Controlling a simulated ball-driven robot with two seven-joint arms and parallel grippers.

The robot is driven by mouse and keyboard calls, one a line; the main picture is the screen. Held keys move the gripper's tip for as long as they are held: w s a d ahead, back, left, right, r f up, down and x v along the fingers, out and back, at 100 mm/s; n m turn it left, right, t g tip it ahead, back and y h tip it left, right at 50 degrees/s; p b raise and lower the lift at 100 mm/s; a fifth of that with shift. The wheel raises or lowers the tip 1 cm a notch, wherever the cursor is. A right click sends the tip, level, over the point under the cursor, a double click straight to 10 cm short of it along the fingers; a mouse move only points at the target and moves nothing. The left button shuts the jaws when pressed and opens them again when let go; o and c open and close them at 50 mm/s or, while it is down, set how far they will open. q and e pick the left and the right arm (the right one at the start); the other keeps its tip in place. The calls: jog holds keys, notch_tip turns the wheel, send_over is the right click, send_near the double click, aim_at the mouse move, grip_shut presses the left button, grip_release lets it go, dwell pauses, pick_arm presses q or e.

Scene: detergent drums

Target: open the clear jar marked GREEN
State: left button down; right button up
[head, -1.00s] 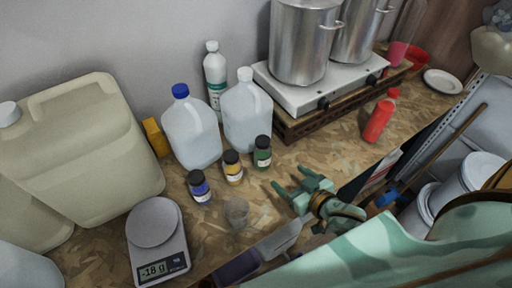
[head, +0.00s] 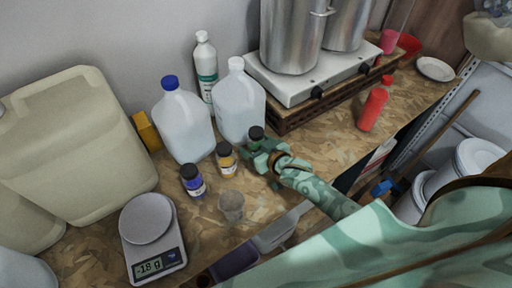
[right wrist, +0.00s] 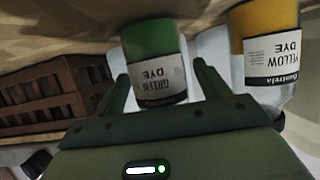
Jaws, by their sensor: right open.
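The clear jar marked GREEN (head: 255,143) has a black lid and green contents. It stands upright on the wood-chip board worktop, at the right end of a short row of dye jars. In the right wrist view the jar (right wrist: 155,65) appears upside down with its "GREEN DYE" label readable; its lid is hidden there. My right gripper (head: 264,153) is at the jar, with its fingers open on either side of it in the wrist view (right wrist: 160,75). Gaps show beside the jar, so it is not clamped. My left gripper is not in view.
The yellow dye jar (head: 225,160) stands close left of the green one, with the blue jar (head: 193,183) beyond. A clear cup (head: 231,207) and a scale (head: 153,245) are nearer. Large jugs (head: 238,108) stand behind. A hotplate (head: 310,80) with pots is at the back right.

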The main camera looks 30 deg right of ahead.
aim_at(260, 142)
jog(key=c, duration=1.2)
jog(key=shift+r, duration=0.1)
jog(key=shift+r, duration=0.25)
notch_tip(260, 142, up, 3)
jog(key=shift+f+p, duration=0.15)
jog(key=shift+p, duration=0.3)
jog(key=s+r, duration=0.1)
jog(key=s+r+p, duration=0.1)
jog(key=s+r, duration=0.2)
jog(key=r, duration=0.1)
jog(key=shift+s+a+r+p, duration=0.2)
jog(key=shift+s+a+p, duration=0.05)
jog(key=shift+p, duration=0.15)
jog(key=a+v, duration=0.2)
jog(key=v, duration=0.8)
jog(key=shift+s, duration=0.15)
jog(key=shift+a+r, duration=0.1)
